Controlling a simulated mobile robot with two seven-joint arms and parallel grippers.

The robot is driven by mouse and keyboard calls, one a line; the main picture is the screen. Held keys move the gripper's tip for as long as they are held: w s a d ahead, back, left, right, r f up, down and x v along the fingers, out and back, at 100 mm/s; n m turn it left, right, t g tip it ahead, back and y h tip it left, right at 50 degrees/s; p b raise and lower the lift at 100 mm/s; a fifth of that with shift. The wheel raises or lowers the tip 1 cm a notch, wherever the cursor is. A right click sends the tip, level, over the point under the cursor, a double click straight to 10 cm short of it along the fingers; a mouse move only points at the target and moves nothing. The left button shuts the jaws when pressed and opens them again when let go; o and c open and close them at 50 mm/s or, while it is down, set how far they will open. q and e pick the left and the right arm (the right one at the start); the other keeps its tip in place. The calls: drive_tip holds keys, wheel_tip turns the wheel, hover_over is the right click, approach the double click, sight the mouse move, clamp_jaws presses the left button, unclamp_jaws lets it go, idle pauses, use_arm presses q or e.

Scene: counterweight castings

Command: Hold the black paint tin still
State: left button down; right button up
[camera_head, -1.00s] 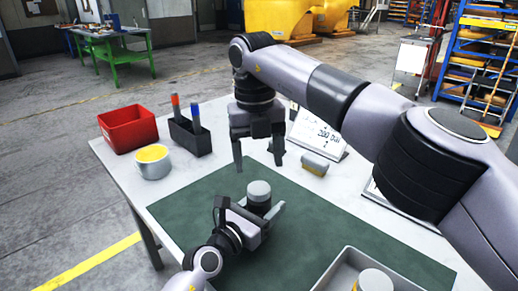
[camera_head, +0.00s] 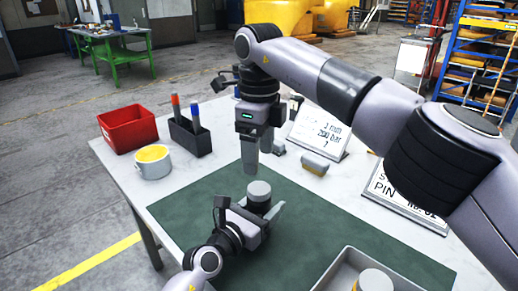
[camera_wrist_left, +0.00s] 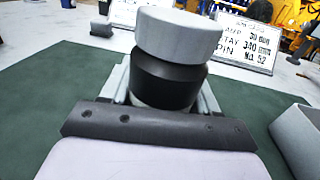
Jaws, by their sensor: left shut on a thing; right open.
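The black paint tin (camera_head: 259,192) stands upright on the green mat (camera_head: 200,205), with a broad pale grey cap on top. In the left wrist view its black side (camera_wrist_left: 163,85) shows under the grey cap, with a paler band below. My left gripper (camera_head: 254,214) is shut on the tin, low down near the mat, with its fingers on either side. My right gripper (camera_head: 258,168) is open and empty, pointing down above and just behind the tin, apart from it. Its fingers line up nearly edge-on, so the gap is hidden.
A red bin (camera_head: 128,128), a black holder (camera_head: 190,138) with red and blue markers, and a white pot (camera_head: 152,164) with yellow inside stand at the left. A small yellow-grey block (camera_head: 315,163) and lettered signs (camera_head: 320,135) are behind. A grey tray (camera_head: 338,270) holds a pale cylinder (camera_head: 375,283).

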sight(259, 188)
use_arm(q)
drive_tip(key=shift+f, duration=0.1)
use_arm(e)
drive_tip(key=shift+f, duration=4.05)
drive_tip(key=shift+c, duration=0.3)
drive_tip(key=c, duration=1)
drive_tip(key=m, duration=0.5)
drive_tip(key=shift+c, duration=0.2)
drive_tip(key=o, duration=1.3)
drive_tip(key=shift+c, duration=0.2)
drive_tip(key=shift+r, duration=0.1)
wheel_tip(259, 188, up, 12)
